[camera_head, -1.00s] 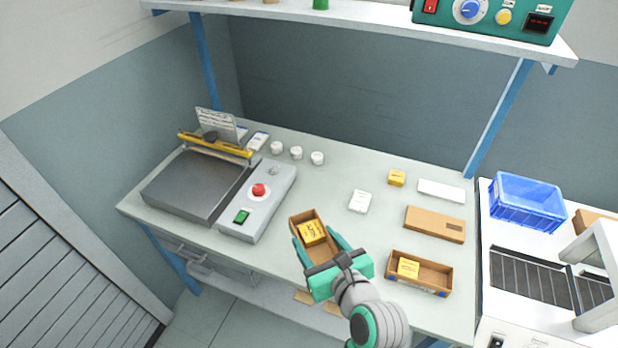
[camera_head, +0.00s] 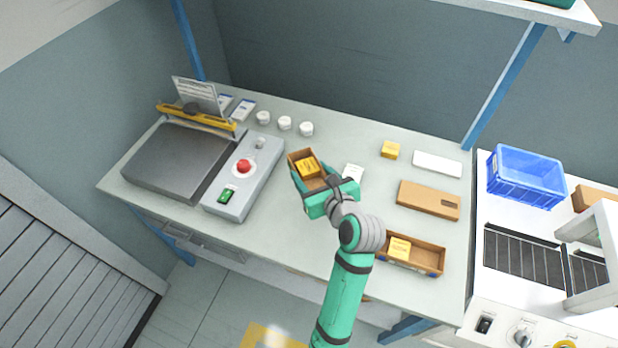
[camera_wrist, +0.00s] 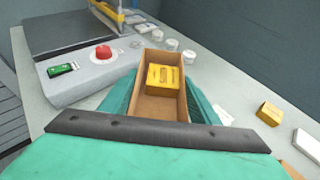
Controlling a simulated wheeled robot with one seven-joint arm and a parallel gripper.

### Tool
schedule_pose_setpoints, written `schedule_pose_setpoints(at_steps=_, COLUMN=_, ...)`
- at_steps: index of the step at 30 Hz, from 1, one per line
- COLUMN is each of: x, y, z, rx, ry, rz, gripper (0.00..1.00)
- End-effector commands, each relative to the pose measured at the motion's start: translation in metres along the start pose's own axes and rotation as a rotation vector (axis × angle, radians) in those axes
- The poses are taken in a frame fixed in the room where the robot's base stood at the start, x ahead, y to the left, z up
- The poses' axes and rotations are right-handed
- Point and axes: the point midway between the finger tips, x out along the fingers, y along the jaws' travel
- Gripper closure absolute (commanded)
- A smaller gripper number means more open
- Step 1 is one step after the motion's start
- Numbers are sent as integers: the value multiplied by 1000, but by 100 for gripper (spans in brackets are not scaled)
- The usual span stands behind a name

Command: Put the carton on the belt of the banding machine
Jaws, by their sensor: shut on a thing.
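My gripper (camera_head: 318,192) is shut on an open brown carton (camera_head: 297,156) with a yellow box (camera_head: 307,167) inside it. In the wrist view the carton (camera_wrist: 160,108) sits between the two green fingers, its long side pointing away from me, and the yellow box (camera_wrist: 163,77) lies toward its far end. The carton is over the middle of the bench; I cannot tell its exact height. The banding machine appears to be the white machine at the right, with a dark roller belt (camera_head: 522,258) and a white arch (camera_head: 590,240). The belt's visible part is bare.
A second open carton (camera_head: 428,257) with a yellow box stands at the bench's front right. A flat brown carton (camera_head: 428,200), white box (camera_head: 437,164) and yellow box (camera_head: 390,149) lie nearby. A sealer with red button (camera_head: 243,166) is left. A blue crate (camera_head: 525,178) stands behind the belt.

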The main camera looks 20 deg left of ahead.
Motion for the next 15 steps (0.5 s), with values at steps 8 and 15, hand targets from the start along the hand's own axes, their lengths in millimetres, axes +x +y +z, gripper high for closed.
schedule_pose_setpoints(at_steps=8, x=46, y=-11, z=-27, rx=0, ry=0, rz=3, gripper=68)
schedule_pose_setpoints(at_steps=15, x=60, y=-13, z=-34, rx=-1, ry=0, rz=5, gripper=68)
